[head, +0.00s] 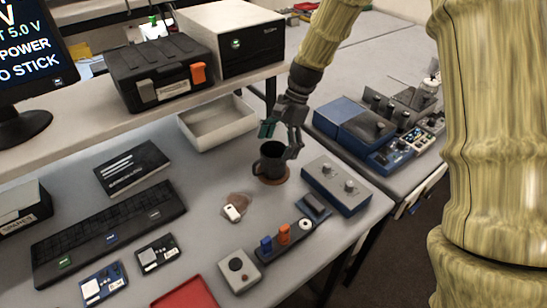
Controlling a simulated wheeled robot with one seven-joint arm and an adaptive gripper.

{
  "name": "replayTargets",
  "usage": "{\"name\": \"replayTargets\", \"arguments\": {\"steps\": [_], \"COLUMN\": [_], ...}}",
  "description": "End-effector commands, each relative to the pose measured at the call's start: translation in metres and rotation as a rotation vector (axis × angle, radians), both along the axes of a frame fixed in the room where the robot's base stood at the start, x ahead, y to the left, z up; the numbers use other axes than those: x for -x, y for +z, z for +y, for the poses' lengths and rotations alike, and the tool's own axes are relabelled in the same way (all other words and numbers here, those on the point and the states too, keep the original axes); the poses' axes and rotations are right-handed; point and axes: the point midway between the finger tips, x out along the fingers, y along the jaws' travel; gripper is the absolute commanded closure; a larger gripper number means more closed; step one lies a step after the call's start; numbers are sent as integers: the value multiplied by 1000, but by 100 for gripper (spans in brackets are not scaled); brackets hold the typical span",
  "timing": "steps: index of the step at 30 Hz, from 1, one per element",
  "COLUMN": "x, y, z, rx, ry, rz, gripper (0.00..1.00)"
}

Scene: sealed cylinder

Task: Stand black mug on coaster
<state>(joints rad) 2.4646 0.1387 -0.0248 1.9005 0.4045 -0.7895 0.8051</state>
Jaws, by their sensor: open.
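The black mug (270,164) stands upright on the brown round coaster (285,179) on the grey table. The coaster's rim shows at the mug's front and right; the rest is hidden beneath the mug. My gripper (281,141) is open just above and behind the mug, with one finger to the left near the rim and the other at the right side. I cannot tell whether either finger touches the mug.
A blue box with knobs (335,186) stands close on the right. An open white tray (217,124) lies behind. A small white item on a brown patch (233,211) and a strip with coloured parts (285,238) lie in front. A black case (160,73) sits on the raised shelf.

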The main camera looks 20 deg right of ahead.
Motion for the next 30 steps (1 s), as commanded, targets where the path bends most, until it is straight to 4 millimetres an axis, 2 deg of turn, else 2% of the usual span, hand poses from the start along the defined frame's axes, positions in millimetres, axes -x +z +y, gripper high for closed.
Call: {"name": "replayTargets", "arguments": {"steps": [6, 12, 18, 30], "x": [-6, -9, -10, -10], "y": [33, 53, 60, 60], "z": [-14, -22, -25, -25], "rx": [0, -1, 0, 0], "ry": [-2, 0, 0, 0], "rz": [-4, -2, -1, 0], "gripper": [8, 8, 8, 8]}}
